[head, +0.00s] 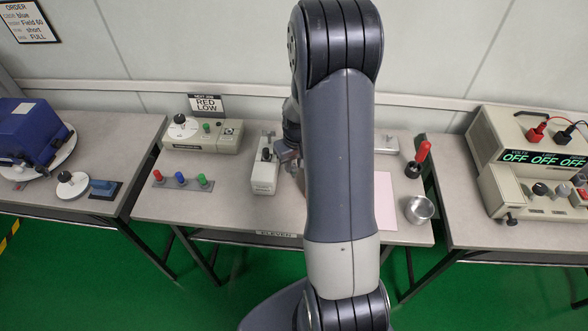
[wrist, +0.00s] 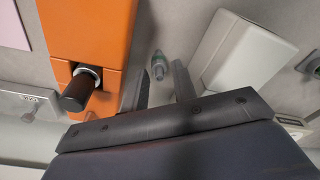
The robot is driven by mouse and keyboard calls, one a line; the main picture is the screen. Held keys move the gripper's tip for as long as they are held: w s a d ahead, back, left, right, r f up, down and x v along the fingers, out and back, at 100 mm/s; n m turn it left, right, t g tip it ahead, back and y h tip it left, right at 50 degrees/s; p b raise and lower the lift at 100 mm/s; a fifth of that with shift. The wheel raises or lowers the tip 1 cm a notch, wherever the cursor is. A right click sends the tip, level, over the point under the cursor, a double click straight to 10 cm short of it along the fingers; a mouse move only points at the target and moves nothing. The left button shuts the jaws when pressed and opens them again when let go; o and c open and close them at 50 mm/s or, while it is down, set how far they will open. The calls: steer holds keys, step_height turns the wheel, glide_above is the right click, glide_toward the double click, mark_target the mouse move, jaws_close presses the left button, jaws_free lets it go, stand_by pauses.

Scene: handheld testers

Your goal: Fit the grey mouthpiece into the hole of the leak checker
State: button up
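My gripper (wrist: 164,80) is open, its two dark fingers apart. It also shows in the head view (head: 286,156), partly behind my arm, beside a narrow beige box. A small grey-green tapered piece, perhaps the grey mouthpiece (wrist: 158,65), shows beyond the fingertips, in line with the gap; I see no contact. An orange device (wrist: 95,30) with a black round stub (wrist: 77,95) in a metal collar is left of the fingers. The beige box (wrist: 245,50) is right of them, also in the head view (head: 265,178). I cannot tell which is the leak checker; no hole shows clearly.
The middle table holds a dial unit (head: 205,138), a rack (head: 180,183) with red, blue and green pegs, a pink sheet (head: 384,200), a metal cup (head: 420,209) and a red-handled tool (head: 421,157). My arm hides the table's centre. Other tables stand left and right.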

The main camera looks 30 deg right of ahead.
steer(key=shift+w+f, duration=0.1)
steer(key=shift+f, duration=0.55)
jaws_close()
